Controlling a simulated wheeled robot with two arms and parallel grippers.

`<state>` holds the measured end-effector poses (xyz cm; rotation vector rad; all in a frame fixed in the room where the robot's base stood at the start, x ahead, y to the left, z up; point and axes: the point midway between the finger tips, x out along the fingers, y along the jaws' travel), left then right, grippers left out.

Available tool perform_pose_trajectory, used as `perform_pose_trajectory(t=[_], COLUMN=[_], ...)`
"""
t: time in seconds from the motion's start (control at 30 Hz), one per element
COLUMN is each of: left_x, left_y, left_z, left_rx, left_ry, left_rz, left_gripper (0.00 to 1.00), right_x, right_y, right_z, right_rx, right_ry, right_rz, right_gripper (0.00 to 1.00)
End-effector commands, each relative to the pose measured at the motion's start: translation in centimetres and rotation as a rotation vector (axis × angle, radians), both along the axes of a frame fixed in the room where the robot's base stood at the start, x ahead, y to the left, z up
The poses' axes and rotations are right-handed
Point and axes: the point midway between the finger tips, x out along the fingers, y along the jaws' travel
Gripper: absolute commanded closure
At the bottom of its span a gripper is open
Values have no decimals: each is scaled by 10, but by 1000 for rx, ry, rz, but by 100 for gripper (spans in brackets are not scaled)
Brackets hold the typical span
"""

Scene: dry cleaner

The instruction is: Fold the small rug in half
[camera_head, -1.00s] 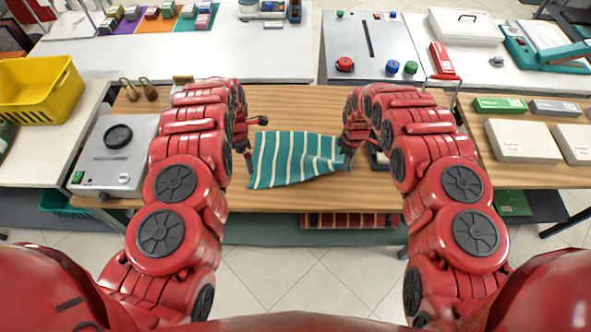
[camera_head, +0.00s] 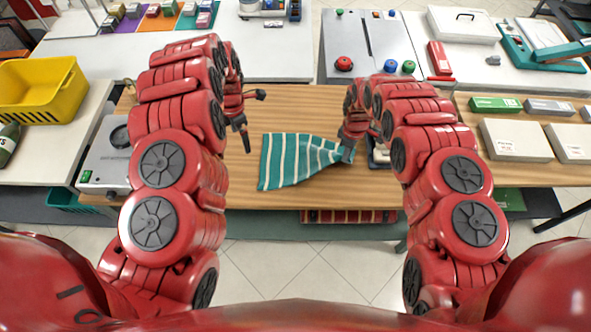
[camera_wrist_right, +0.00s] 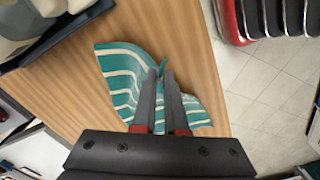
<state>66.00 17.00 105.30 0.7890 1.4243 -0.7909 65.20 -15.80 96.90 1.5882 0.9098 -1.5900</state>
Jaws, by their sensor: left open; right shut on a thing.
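The small rug (camera_head: 292,160) is teal with cream stripes and lies on the wooden table. Its left part is flat, and its right end is bunched where my right gripper (camera_head: 349,151) is shut on it. The right wrist view shows the rug (camera_wrist_right: 123,75) pinched between the fingers of my right gripper (camera_wrist_right: 162,80), with cloth on both sides of them. My left gripper (camera_head: 252,118) is open and empty, above and to the left of the rug, apart from it. The cloth right at the right fingertips is partly hidden in the head view.
A grey device (camera_head: 104,150) stands at the table's left, beside a yellow basket (camera_head: 42,88). White boxes (camera_head: 516,140) lie on the right. A small object (camera_head: 379,152) sits by my right gripper. The wood in front of the rug is clear.

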Motion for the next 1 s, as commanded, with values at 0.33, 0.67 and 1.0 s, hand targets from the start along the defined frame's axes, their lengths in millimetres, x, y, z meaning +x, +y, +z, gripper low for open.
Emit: perform_pose_trajectory(t=[0.33,0.67,1.0], left_x=[0,0,0], left_y=[0,0,0], left_z=[1,1,1], left_rx=[0,1,1], left_ry=[0,-1,-1], left_rz=[0,0,0], left_gripper=[0,0,0], right_x=[0,0,0], right_y=[0,0,0], right_z=[0,0,0], right_rx=[0,0,0], right_ry=[0,0,0], right_rz=[0,0,0], right_gripper=[71,50,18])
